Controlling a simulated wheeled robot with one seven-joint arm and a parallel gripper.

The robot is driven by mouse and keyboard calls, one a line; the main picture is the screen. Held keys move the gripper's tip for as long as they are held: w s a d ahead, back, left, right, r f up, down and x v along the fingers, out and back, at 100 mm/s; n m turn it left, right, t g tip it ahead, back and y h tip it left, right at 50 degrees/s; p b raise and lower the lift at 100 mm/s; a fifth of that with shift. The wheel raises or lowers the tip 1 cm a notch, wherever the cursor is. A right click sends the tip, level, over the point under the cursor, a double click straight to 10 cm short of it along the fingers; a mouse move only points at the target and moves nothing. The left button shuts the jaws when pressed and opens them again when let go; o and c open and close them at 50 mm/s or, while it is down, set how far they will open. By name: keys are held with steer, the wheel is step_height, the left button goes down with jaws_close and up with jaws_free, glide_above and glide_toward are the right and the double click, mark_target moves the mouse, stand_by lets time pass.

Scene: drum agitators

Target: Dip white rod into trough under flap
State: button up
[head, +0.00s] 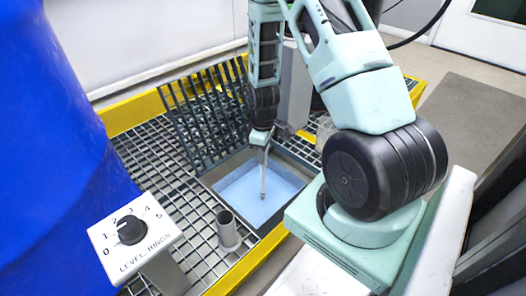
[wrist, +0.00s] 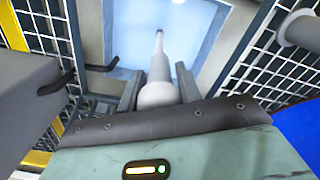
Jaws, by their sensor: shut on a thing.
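The white rod (head: 264,172) points down from my gripper (head: 264,137), its tip over the pale blue liquid of the trough (head: 297,150). I cannot tell whether the tip touches the liquid. In the wrist view the rod (wrist: 159,62) shows a thick rounded end between the two fingers of my gripper (wrist: 158,90), which is shut on it. The thin end reaches away over the blue trough floor or liquid. The flap (head: 190,110), a dark grated panel, stands raised and tilted at the trough's back left.
A blue drum (head: 55,150) fills the left side. A dial post marked level rings (head: 135,235) stands in front, and a short grey tube holder (head: 228,230) stands on the grating (head: 165,150) beside the trough. A yellow rim (head: 135,108) borders the grating.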

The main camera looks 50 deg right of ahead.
step_height(320, 180, up, 25)
steer(key=p, duration=2.3)
steer(key=shift+p, duration=0.35)
steer(key=shift+r, duration=0.1)
steer(key=w+a+r+m, duration=0.2)
steer(key=w+a+r, duration=0.15)
steer(key=a, duration=0.45)
steer(key=w+a+r+m, duration=0.3)
steer(key=a+r, duration=0.2)
steer(key=a, duration=0.2)
step_height(320, 180, up, 10)
steer(key=s+p, duration=0.2)
steer(key=p, duration=1.8)
steer(key=shift+f, duration=0.25)
